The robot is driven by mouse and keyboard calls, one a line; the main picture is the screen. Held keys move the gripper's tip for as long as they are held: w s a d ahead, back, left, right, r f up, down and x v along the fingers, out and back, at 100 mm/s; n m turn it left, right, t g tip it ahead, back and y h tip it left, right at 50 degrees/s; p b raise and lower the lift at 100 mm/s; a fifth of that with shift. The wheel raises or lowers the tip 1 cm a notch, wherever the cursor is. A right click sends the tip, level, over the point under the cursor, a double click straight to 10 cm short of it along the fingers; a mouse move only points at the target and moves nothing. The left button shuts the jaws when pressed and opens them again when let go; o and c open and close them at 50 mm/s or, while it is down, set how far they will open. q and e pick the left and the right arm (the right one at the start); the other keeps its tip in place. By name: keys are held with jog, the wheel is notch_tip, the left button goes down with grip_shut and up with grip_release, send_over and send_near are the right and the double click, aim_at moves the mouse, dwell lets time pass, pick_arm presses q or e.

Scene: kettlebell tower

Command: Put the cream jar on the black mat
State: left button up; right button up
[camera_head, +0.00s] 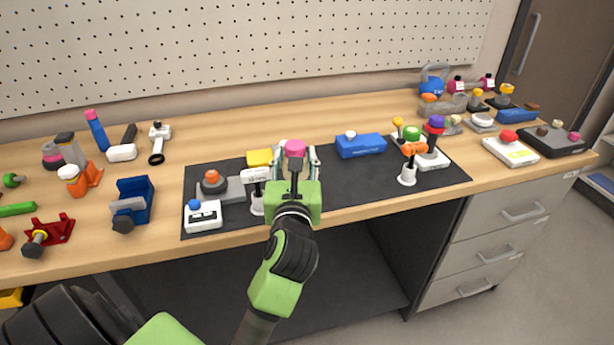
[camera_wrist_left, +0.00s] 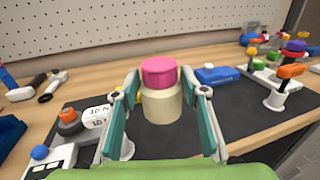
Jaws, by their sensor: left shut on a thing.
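The cream jar (camera_wrist_left: 162,104) has a cream body and a pink lid. In the head view, its pink lid (camera_head: 295,148) shows above my left gripper (camera_head: 296,158). In the left wrist view, the jar stands upright between the two teal fingers of my left gripper (camera_wrist_left: 163,98), which is shut on it. The black mat (camera_head: 340,193) lies on the wooden bench, and the jar appears over its middle. I cannot tell whether the jar's base touches the mat, as the gripper hides it in the head view. My right gripper is not in view.
On the mat are a blue box (camera_head: 361,147), a yellow block (camera_head: 259,158), a white device with a blue knob (camera_head: 203,216) and a white stand with an orange top (camera_head: 408,175). Bare mat shows right of my gripper. Several tools fill the bench's left side.

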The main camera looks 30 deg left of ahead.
aim_at(305, 165)
pick_arm(q)
jog(key=w+f, duration=0.2)
jog(key=w+a+f, duration=0.1)
jog(key=w+f, duration=0.1)
jog(key=w+f+b, duration=0.1)
jog(key=w+f, duration=0.1)
jog(key=shift+a+f, duration=0.1)
jog(key=shift+a, duration=0.2)
jog(key=shift+w+f+b, duration=0.15)
jog(key=shift+f+b, duration=0.25)
jog(key=shift+f, duration=1.25)
jog(key=shift+f, duration=0.2)
jog(key=o, duration=1.2)
